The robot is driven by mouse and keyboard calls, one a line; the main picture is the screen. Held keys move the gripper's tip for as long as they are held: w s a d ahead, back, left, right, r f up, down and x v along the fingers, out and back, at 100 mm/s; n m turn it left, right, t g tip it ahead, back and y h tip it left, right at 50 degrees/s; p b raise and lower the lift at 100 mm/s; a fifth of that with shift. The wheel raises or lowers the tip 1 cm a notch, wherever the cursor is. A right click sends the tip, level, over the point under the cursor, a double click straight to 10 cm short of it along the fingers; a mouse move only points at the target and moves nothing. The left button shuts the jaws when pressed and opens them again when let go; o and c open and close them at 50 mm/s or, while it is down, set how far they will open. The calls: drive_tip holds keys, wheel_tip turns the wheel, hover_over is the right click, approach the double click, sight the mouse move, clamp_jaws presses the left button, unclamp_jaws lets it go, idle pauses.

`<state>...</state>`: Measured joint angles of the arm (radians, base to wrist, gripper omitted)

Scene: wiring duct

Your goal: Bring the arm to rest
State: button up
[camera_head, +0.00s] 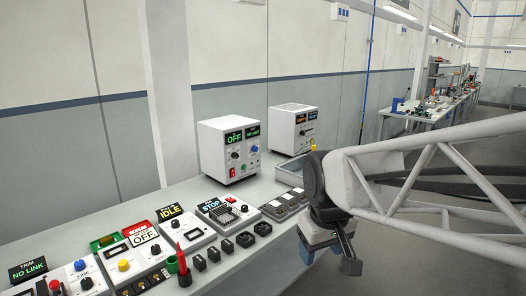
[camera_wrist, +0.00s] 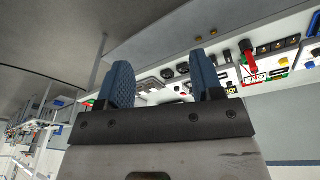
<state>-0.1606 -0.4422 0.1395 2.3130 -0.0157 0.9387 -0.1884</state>
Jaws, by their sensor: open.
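My gripper (camera_head: 327,251) hangs off the front edge of the workbench (camera_head: 268,178), to the right of the control boxes. In the wrist view my gripper (camera_wrist: 163,85) shows two blue textured fingers standing apart with nothing between them. The gripper is open and empty. It touches nothing that I can see. The lattice-framed arm reaches in from the right in the head view.
Two white power units, one reading OFF (camera_head: 229,149) and one behind it (camera_head: 292,129), stand at the back of the bench. Control boxes (camera_head: 184,231), small black parts (camera_head: 245,239) and a red screwdriver-like tool (camera_head: 182,262) line the front.

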drive_tip(key=s+d+f+m, duration=0.3)
drive_tip(key=s+d, duration=0.4)
drive_tip(key=s, duration=0.5)
drive_tip(key=shift+m, duration=0.6)
drive_tip(key=shift+f, duration=0.1)
